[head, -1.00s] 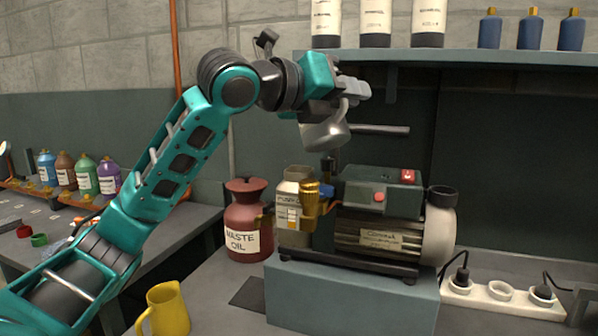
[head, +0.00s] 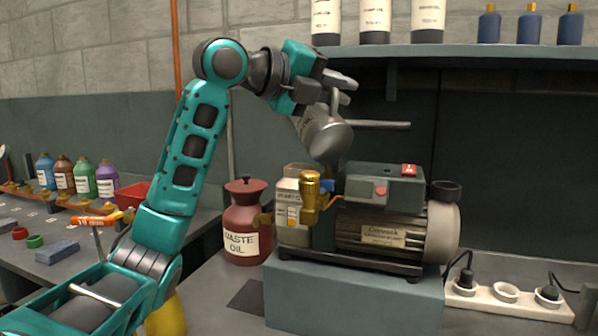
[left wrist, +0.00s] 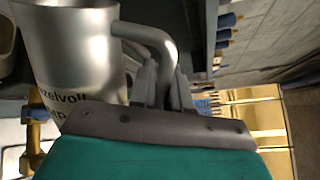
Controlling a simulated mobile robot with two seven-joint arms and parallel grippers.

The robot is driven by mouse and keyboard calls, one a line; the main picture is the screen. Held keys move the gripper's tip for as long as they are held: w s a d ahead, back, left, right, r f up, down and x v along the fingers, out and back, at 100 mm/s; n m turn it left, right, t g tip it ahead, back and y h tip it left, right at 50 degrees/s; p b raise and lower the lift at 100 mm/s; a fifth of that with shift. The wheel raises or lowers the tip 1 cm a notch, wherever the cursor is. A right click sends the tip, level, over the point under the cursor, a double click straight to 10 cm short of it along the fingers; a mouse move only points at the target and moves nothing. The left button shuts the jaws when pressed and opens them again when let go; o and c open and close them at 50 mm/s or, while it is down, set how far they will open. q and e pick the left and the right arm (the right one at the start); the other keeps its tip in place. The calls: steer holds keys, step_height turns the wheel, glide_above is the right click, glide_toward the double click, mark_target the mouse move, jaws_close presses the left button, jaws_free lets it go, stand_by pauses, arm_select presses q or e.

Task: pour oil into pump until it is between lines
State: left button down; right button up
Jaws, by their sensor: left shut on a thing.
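My left gripper (head: 338,88) is shut on the handle of a grey metal jug (head: 322,132). The jug is tilted and hangs above the pump (head: 385,215), over its left part. In the left wrist view the fingers (left wrist: 165,85) close on the curved handle, and the jug (left wrist: 75,50) shows printed lettering. I cannot read the oil level or see a stream of oil. My right gripper is not in view.
A red waste oil can (head: 248,222) stands left of the pump. A yellow jug (head: 166,316) is partly behind my arm. A shelf (head: 470,53) with bottles runs above right, and a power strip (head: 505,297) lies right of the block.

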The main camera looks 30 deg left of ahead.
arm_select(q)
steer(key=shift+a+r, duration=0.15)
steer(key=shift+r, duration=0.05)
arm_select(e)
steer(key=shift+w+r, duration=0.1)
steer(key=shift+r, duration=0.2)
arm_select(q)
steer(key=shift+w+a+r+n+p, duration=0.2)
steer(key=shift+r+n+p, duration=0.15)
steer(key=shift+n, duration=0.15)
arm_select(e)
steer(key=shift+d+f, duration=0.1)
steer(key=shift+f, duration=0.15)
arm_select(q)
steer(key=shift+w+a+r+n+h, duration=0.1)
steer(key=shift+a+r+n+h, duration=0.1)
steer(key=shift+n+h, duration=0.1)
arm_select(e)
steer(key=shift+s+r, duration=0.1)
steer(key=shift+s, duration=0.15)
arm_select(q)
steer(key=shift+s+d, duration=0.2)
steer(key=shift+d, duration=0.1)
steer(key=shift+s+d, duration=0.1)
steer(key=shift+d, duration=0.1)
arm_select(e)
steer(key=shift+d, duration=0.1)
